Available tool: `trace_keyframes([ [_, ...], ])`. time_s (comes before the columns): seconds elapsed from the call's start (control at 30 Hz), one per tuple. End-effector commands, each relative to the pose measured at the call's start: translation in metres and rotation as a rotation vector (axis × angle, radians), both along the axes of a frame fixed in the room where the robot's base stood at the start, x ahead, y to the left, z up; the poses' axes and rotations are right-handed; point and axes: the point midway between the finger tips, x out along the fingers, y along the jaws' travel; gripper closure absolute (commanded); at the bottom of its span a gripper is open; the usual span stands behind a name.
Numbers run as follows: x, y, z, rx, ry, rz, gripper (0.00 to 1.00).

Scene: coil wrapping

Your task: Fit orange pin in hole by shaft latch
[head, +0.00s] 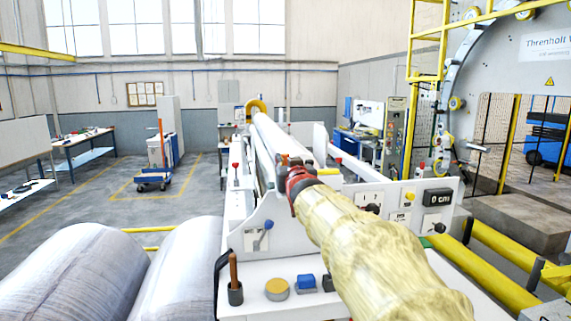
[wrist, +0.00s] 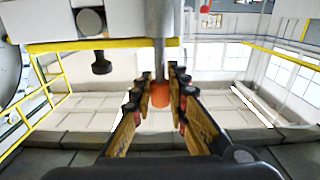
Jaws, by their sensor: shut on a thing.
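In the wrist view my gripper (wrist: 160,88) is shut on the orange pin (wrist: 160,96), whose orange end sits between the two fingers. A grey rod (wrist: 159,35) runs from the orange end up the picture, past the edge of a white machine panel (wrist: 125,14); whether it is in a hole cannot be told. In the head view my gripper (head: 296,178) is at the white end panel of the long roller (head: 279,140). My arm hides part of that panel, and the pin is not clear there. A small lever (head: 263,236) on the panel's left may be the latch.
A ledge holds a brown-handled tool in a cup (head: 234,290), a yellow button (head: 277,290) and a blue button (head: 306,281). Large wrapped rolls (head: 75,270) lie left. A yellow rail (head: 484,272) runs right.

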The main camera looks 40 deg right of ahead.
Motion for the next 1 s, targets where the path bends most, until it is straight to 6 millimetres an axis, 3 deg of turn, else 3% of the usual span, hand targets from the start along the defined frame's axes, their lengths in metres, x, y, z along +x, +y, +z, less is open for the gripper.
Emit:
trace_keyframes([
  [0.93, 0.0, 0.0, -0.023, 0.001, 0.001, 0.0, 1.0],
  [0.97, 0.0, 0.0, -0.023, 0.001, 0.001, 0.0, 0.83],
  [1.0, 0.0, 0.0, -0.023, 0.001, 0.002, 0.0, 0.81],
])
